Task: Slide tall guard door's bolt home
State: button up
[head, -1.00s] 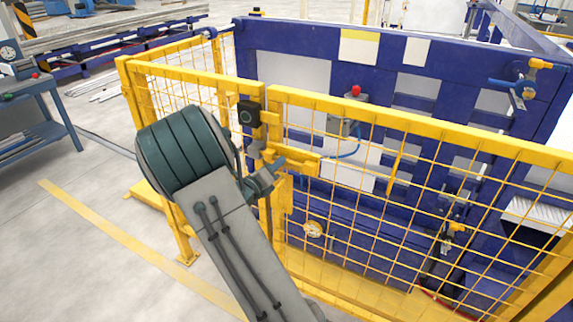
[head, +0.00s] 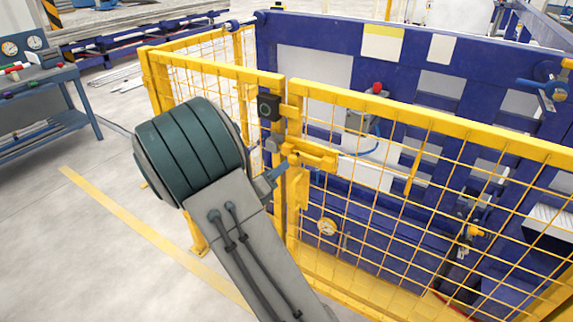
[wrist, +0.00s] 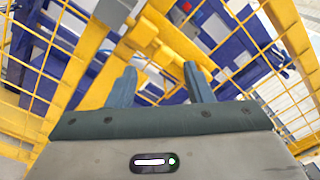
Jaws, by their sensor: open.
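The tall yellow mesh guard door (head: 430,120) stands upright on the right of a yellow post and looks nearly in line with the panel on the left. Its yellow bolt (head: 312,156) lies across the door's left edge, below a black box (head: 269,106) on the post. My gripper (head: 277,174) is just left of and slightly below the bolt in the head view, partly hidden by my wrist. In the wrist view my gripper (wrist: 162,80) has two blue-grey fingers apart, with nothing held between them. Yellow bolt hardware (wrist: 160,38) shows beyond the fingertips, apparently not touching.
A blue machine frame (head: 300,35) with a red button (head: 377,88) stands behind the mesh. A workbench (head: 45,85) is at the far left. The floor (head: 90,250) left of the fence is clear.

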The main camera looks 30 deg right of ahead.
jog(key=v, duration=0.6)
dwell(0.3)
jog(key=s+d+m+g+y, duration=0.4)
jog(key=s+m+g+y, duration=0.4)
jog(key=s+m, duration=0.9)
jog(key=s+a+r+m+t+y, duration=0.2)
jog(key=s+a+m+y, duration=0.3)
jog(key=a+m, duration=0.5)
jog(key=shift+a+r+m+y, duration=0.25)
jog(key=shift+r+m+y, duration=0.3)
jog(key=shift+m+y, duration=1.6)
jog(key=shift+s+m+h, duration=0.15)
jog(key=shift+m+h, duration=0.6)
